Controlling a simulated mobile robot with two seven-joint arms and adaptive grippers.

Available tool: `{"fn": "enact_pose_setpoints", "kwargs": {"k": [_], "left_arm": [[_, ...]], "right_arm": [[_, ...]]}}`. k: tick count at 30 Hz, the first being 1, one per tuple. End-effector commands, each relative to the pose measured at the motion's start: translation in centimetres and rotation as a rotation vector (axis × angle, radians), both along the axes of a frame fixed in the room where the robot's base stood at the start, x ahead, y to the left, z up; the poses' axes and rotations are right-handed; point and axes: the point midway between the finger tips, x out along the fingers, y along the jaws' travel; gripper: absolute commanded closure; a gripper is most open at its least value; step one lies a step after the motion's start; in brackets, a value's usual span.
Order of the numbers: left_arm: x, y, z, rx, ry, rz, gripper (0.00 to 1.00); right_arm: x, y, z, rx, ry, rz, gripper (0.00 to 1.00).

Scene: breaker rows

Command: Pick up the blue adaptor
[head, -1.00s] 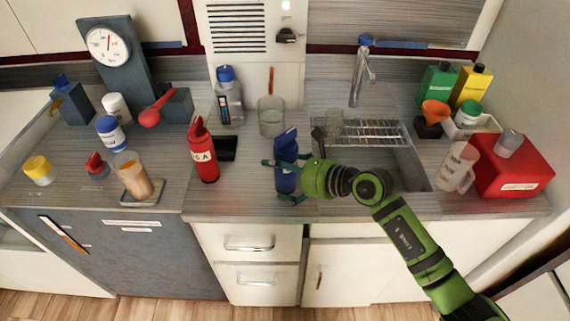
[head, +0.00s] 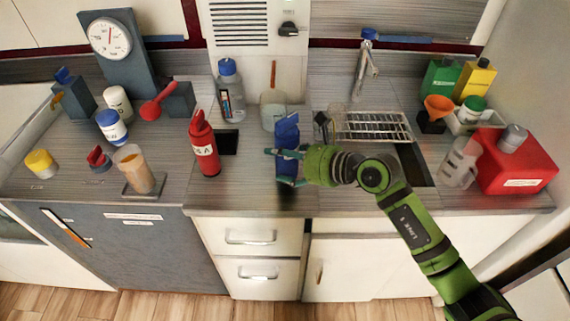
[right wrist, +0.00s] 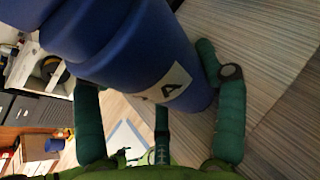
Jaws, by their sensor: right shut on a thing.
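The blue adaptor (head: 288,133) is held upright by my right gripper (head: 277,166), near the front of the counter in the middle of the head view. My right gripper is shut around its body from the right side. A dark shadow lies on the counter below it, and it looks slightly raised off the surface. In the right wrist view the blue adaptor (right wrist: 140,50) fills the top between the green fingers, with a pale label showing an "A". My left gripper is not in view.
A red bottle-like thing (head: 205,148) stands left of the adaptor, and a clear beaker (head: 272,110) stands behind it. A drying rack (head: 372,126) and sink lie to the right. A red canister (head: 515,165) and jug (head: 459,162) stand farther right.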

Motion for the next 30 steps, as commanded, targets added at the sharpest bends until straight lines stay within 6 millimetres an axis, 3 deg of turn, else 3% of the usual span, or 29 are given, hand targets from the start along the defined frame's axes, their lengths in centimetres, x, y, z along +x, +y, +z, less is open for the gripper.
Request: {"fn": "enact_pose_setpoints", "kwargs": {"k": [2,12,18,30], "left_arm": [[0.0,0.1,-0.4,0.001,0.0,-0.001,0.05],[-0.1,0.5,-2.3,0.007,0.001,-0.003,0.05],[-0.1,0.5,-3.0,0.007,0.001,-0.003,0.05],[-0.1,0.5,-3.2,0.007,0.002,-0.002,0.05]], "right_arm": [[0.1,0.0,1.9,0.003,-0.014,0.002,0.81],[-3.6,-6.4,6.0,-0.002,-0.009,-0.002,0.81],[-5.1,-9.0,7.9,0.001,-0.007,-0.002,0.81],[-5.9,-10.1,8.9,0.004,-0.003,0.0,0.81]]}}
